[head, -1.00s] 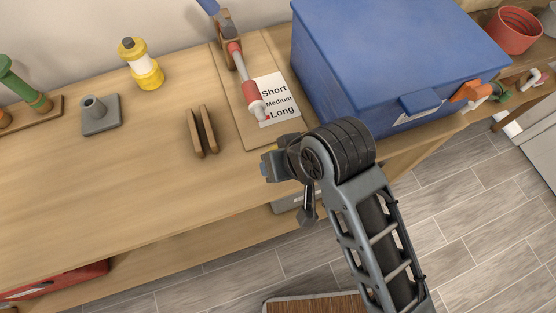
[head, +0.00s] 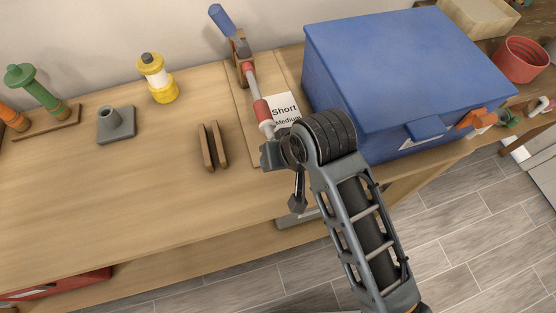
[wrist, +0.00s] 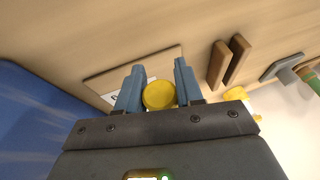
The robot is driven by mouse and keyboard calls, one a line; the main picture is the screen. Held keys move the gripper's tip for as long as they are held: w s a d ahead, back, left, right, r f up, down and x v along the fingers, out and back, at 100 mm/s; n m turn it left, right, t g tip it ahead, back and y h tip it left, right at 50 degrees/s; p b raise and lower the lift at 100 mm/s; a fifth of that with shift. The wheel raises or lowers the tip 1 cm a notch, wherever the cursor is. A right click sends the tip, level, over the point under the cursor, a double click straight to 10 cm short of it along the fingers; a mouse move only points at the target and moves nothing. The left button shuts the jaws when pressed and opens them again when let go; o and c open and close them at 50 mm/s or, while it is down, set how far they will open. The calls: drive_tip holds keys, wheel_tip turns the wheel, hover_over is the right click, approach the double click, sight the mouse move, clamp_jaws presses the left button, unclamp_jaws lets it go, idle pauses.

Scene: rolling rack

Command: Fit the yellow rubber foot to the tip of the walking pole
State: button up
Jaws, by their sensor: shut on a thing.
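The walking pole (head: 252,82) lies along a wooden board, with a blue handle, red bands and a pale lower end. A wooden holder grips it near the handle. My gripper (head: 268,153) is at the pole's lower end, close to the board. In the wrist view my gripper (wrist: 159,70) is shut on the yellow rubber foot (wrist: 158,95), whose round yellow face shows between the blue-grey fingers. In the head view my gripper hides the foot. I cannot tell whether the foot touches the pole tip.
A blue box (head: 400,85) stands close on the right. A label card (head: 284,108) lies beside the pole. Two upright wooden slats (head: 213,146), a grey socket block (head: 116,124) and a yellow-and-white object (head: 157,78) stand to the left. The bench front-left is clear.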

drive_tip(key=shift+w+a, duration=0.15)
drive_tip(key=shift+w, duration=0.3)
drive_tip(key=shift+w+a, duration=0.1)
drive_tip(key=shift+w, duration=0.2)
drive_tip(key=shift+w, duration=0.35)
drive_tip(key=shift+w+a, duration=0.15)
drive_tip(key=shift+w, duration=0.15)
drive_tip(key=shift+w+a, duration=0.1)
drive_tip(key=shift+w, duration=0.25)
drive_tip(key=shift+w+a, duration=0.1)
drive_tip(key=shift+w, duration=0.2)
drive_tip(key=o, duration=1.1)
